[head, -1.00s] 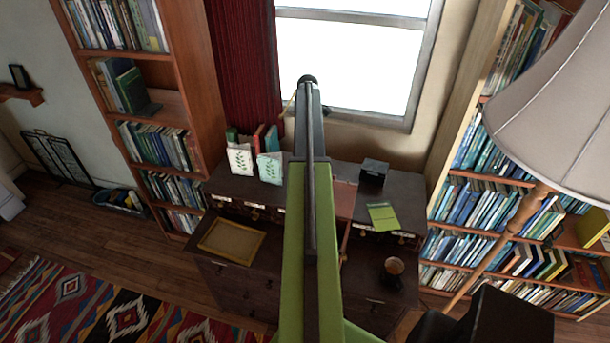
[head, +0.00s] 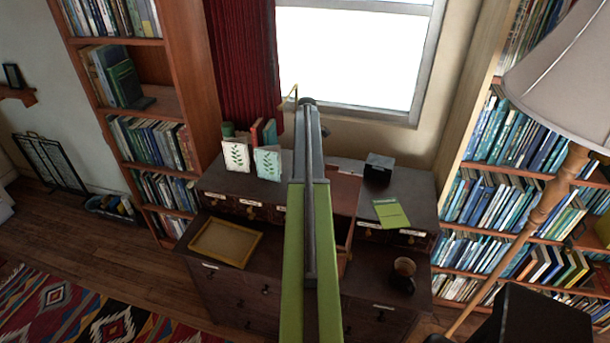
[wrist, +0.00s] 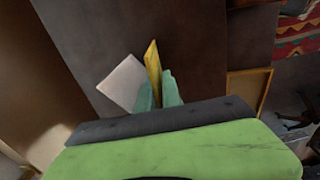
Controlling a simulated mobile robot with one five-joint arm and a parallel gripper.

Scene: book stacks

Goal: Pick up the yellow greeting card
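The yellow greeting card (wrist: 153,66) shows in the wrist view as a narrow strip, nearly edge-on, between the two teal fingertips. My gripper (wrist: 158,92) is closed on its lower part. In the head view, a thin yellowish edge (head: 292,97) shows beside the far end of my arm, level with the window. My arm hides most of the gripper there. A pale white panel (wrist: 122,82) sits just left of the card in the wrist view; I cannot tell whether it is part of it.
A white leaf card (head: 236,157) and a mint leaf card (head: 267,163) stand on the dark desk (head: 340,165). A green card (head: 391,213), a black box (head: 378,167), a mug (head: 404,270) and a tan tray (head: 226,242) also rest there. A lamp (head: 565,85) stands right.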

